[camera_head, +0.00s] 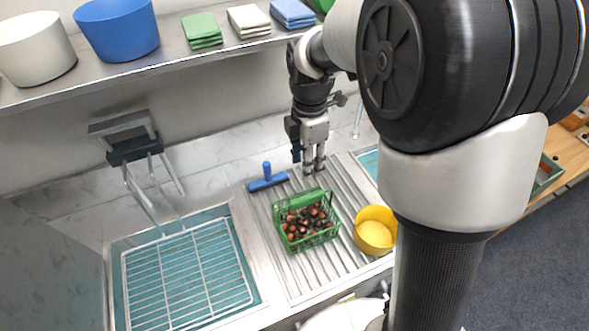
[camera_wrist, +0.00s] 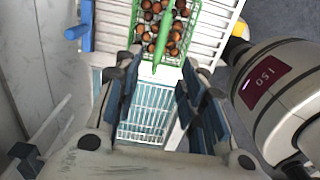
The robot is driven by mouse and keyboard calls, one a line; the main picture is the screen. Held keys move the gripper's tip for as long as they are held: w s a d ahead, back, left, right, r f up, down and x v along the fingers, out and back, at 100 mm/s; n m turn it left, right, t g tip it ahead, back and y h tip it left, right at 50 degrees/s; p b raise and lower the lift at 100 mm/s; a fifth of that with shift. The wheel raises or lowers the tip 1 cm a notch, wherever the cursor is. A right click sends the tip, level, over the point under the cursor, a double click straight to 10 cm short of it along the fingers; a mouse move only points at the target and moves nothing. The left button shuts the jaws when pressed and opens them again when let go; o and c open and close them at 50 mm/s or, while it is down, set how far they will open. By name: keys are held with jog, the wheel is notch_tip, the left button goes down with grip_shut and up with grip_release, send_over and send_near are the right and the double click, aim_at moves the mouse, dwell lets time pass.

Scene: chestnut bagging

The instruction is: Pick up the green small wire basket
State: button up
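The green small wire basket (camera_head: 299,200) stands upright on the ribbed draining surface, filled with brown chestnuts. In the wrist view the basket (camera_wrist: 163,38) is at the top, cut off by the picture edge, with its green handle bar across the chestnuts. My gripper (camera_head: 314,166) is above and behind the basket in the head view, pointing down and apart from it. In the wrist view my gripper (camera_wrist: 158,70) has its fingers spread with nothing between them. The basket lies beyond the fingertips.
A yellow round container (camera_head: 375,231) stands just right of the basket. A blue squeegee-like tool (camera_head: 268,181) lies behind it. A sink with a white wire rack (camera_head: 187,274) is to the left. A shelf (camera_head: 150,72) above holds a blue bowl (camera_head: 118,28), a white bowl (camera_head: 36,50) and folded cloths.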

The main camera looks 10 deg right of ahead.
aim_at(306, 196)
jog(key=f+b, duration=0.1)
jog(key=f, duration=0.4)
jog(key=f+b, duration=0.1)
jog(key=f, duration=0.4)
jog(key=shift+s+f, duration=0.2)
jog(key=shift+f, duration=0.05)
jog(key=shift+d+f+b, duration=0.2)
jog(key=shift+f+b, duration=0.8)
jog(key=shift+f, duration=2.2)
jog(key=shift+r, duration=0.1)
jog(key=shift+c, duration=0.5)
grip_shut()
jog(key=shift+w, duration=0.1)
